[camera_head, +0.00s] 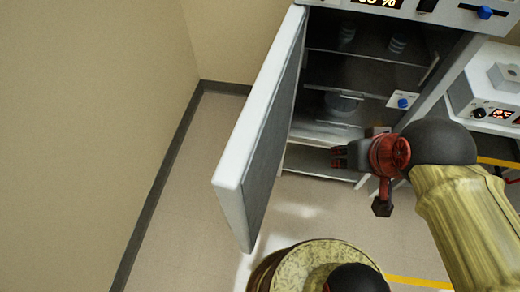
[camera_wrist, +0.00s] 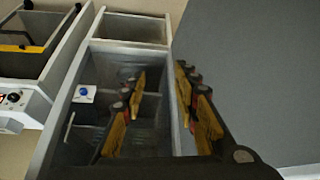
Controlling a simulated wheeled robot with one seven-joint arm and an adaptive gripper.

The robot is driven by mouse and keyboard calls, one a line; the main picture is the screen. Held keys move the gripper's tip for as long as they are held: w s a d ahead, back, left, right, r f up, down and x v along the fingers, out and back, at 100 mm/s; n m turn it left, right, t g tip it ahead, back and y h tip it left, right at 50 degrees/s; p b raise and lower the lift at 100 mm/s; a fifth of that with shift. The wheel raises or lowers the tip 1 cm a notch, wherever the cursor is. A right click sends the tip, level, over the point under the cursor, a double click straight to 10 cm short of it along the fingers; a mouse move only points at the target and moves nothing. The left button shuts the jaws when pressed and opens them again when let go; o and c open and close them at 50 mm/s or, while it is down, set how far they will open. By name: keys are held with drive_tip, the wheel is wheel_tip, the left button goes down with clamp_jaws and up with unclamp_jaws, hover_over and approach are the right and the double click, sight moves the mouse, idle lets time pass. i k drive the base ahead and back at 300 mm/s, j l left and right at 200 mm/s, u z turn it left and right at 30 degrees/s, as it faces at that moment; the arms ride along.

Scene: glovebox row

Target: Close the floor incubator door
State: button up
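The floor incubator door (camera_head: 262,125) stands wide open in the head view, swung out from the left side of the incubator (camera_head: 408,108), with its grey inner face to the right. In the wrist view the same door (camera_wrist: 250,70) fills the right side as a grey panel. My gripper (camera_head: 340,156) is in front of the open cabinet, to the right of the door and apart from it in the picture. In the wrist view my gripper (camera_wrist: 160,74) shows two fingers with a clear gap and nothing between them.
Inside the incubator are shelves with glassy vessels (camera_head: 342,103). A control panel (camera_head: 430,8) tops it. Another white instrument (camera_head: 490,95) stands at the right. A beige wall (camera_head: 90,110) is at the left, with bare floor (camera_head: 185,190) between it and the door.

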sight(243, 181)
drive_tip(key=k+j+z, duration=0.2)
drive_tip(key=j, duration=0.35)
drive_tip(key=k+j+z, duration=0.2)
drive_tip(key=k+j, duration=0.15)
drive_tip(key=j, duration=0.15)
drive_tip(key=k+j+z, duration=0.2)
drive_tip(key=k+j, duration=0.15)
drive_tip(key=k+j+z, duration=0.1)
drive_tip(key=j, duration=0.5)
drive_tip(key=k+j+z, duration=0.15)
drive_tip(key=j, duration=0.15)
